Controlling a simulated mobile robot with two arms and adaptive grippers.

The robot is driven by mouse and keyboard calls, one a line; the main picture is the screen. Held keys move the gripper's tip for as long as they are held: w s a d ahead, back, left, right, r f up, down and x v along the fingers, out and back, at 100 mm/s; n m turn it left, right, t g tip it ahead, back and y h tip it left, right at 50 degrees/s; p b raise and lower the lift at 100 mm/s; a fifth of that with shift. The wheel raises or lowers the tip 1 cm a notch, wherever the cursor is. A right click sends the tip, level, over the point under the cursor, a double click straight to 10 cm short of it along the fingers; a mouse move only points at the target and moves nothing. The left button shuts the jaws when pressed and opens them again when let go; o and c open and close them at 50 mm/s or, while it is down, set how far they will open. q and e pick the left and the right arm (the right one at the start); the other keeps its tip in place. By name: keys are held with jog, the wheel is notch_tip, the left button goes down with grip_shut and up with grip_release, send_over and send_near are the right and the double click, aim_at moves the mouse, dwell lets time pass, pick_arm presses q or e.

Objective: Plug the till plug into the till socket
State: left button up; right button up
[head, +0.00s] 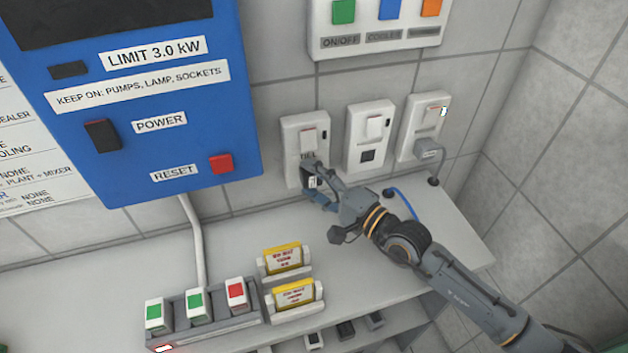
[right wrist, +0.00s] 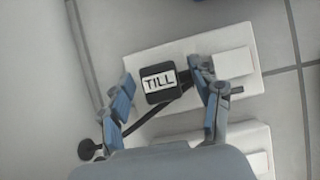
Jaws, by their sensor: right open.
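The till socket (head: 292,135) is the left of three white wall sockets, with a rocker switch above and a TILL label. The black till plug (right wrist: 152,96), with a white TILL label, is at the lower part of that socket plate (right wrist: 190,48). My right gripper (head: 312,184) is in front of the socket's lower part. In the right wrist view its open fingers (right wrist: 161,76) stand on either side of the plug, with gaps showing. A dark cord runs from the plug. Whether the plug is fully seated cannot be told. My left gripper is not in view.
The middle socket (head: 358,132) is empty; the right socket (head: 410,130) holds a grey plug (head: 430,149). A blue cable (head: 405,201) lies on the shelf (head: 225,245) beside my right arm. Yellow-labelled holders (head: 284,258) and a switch strip (head: 222,327) stand at front left.

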jog(key=shift+s+d, duration=0.15)
jog(key=v, duration=1.1)
jog(key=shift+s+d, duration=0.25)
